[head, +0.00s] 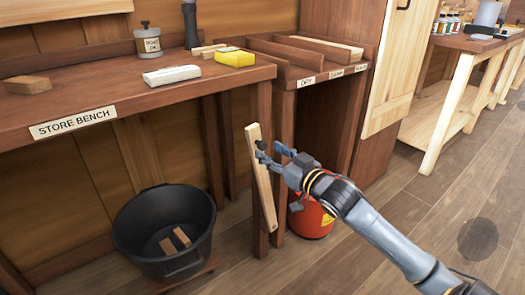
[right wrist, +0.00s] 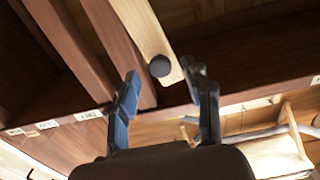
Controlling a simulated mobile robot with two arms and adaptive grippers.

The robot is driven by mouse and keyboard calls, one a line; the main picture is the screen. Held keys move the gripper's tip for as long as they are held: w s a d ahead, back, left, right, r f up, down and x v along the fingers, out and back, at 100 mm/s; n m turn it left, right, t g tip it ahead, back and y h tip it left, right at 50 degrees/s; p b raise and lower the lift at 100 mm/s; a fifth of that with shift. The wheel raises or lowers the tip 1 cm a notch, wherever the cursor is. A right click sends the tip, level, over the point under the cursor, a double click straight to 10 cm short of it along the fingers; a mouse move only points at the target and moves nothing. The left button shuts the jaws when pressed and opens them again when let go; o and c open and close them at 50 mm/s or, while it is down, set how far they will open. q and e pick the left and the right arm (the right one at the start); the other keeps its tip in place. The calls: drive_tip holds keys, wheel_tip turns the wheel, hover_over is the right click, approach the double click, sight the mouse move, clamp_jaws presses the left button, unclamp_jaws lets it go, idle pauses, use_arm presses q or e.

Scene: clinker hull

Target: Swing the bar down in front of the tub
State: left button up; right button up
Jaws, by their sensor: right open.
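The bar (head: 264,190) is a pale wooden slat standing nearly upright, slightly tilted, against the front leg at the right end of the store bench. A dark round knob (head: 260,144) sits near its top end. My right gripper (head: 270,150) is open at the knob. In the right wrist view the bar (right wrist: 146,28) runs up between the fingers, and the knob (right wrist: 160,66) lies between the fingertips in the picture; contact cannot be told. My left gripper is not in view.
The store bench (head: 130,90) overhangs the tub. A red canister (head: 312,222) stands on the floor just behind my right gripper. Wooden blocks (head: 180,237) lie in the tub. A yellow sponge (head: 235,58) and a white block (head: 171,75) lie on the bench.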

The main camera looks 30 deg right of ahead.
sight(264, 148)
drive_tip(key=shift+w+a+b, duration=0.15)
drive_tip(key=shift+w+b, duration=0.3)
drive_tip(key=shift+w, duration=1.7)
drive_tip(key=shift+c, duration=0.4)
clamp_jaws()
